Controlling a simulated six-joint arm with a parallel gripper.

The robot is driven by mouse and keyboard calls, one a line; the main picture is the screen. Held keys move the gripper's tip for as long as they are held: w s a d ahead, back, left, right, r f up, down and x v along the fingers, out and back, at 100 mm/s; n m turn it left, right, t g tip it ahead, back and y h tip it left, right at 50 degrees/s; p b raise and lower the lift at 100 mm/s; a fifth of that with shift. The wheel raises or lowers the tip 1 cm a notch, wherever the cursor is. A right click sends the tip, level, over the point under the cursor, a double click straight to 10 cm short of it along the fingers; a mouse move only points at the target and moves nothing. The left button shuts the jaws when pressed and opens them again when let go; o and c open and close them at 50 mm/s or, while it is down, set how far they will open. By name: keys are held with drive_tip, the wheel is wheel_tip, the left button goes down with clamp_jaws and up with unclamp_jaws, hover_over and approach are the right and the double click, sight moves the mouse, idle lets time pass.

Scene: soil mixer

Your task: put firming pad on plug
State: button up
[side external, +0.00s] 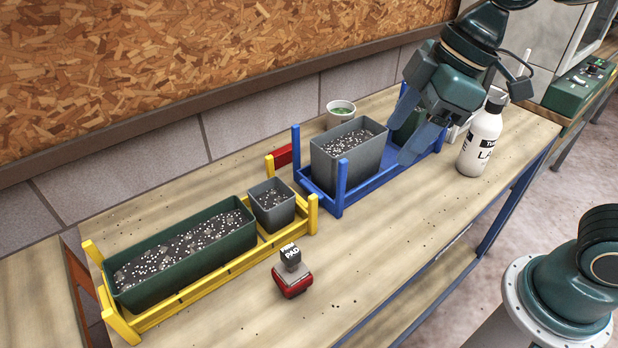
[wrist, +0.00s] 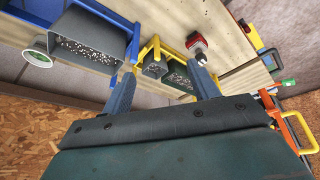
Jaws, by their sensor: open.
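The firming pad (side external: 292,274) is a red block with a grey handle marked "PAD". It stands on the bench in front of the yellow rack and also shows in the wrist view (wrist: 197,42). A small grey square pot (side external: 271,203) of speckled soil sits in the yellow rack; it also shows in the wrist view (wrist: 155,69). I cannot make out a separate plug. My gripper (side external: 410,118) is open and empty, above the right part of the blue rack and away from the pad. Its two fingers (wrist: 162,66) show in the wrist view.
A long green trough (side external: 180,250) of soil fills the yellow rack's left. A large grey pot (side external: 345,165) stands in the blue rack (side external: 338,195). A white bottle (side external: 482,140) and white cup (side external: 340,112) stand nearby. The front bench right of the pad is clear.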

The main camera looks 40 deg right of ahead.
drive_tip(key=s+d+m+t+h, duration=0.2)
drive_tip(key=s+d+m+h, duration=0.1)
drive_tip(key=s+d+m, duration=0.7)
drive_tip(key=d, duration=0.2)
drive_tip(key=shift+d, duration=0.4)
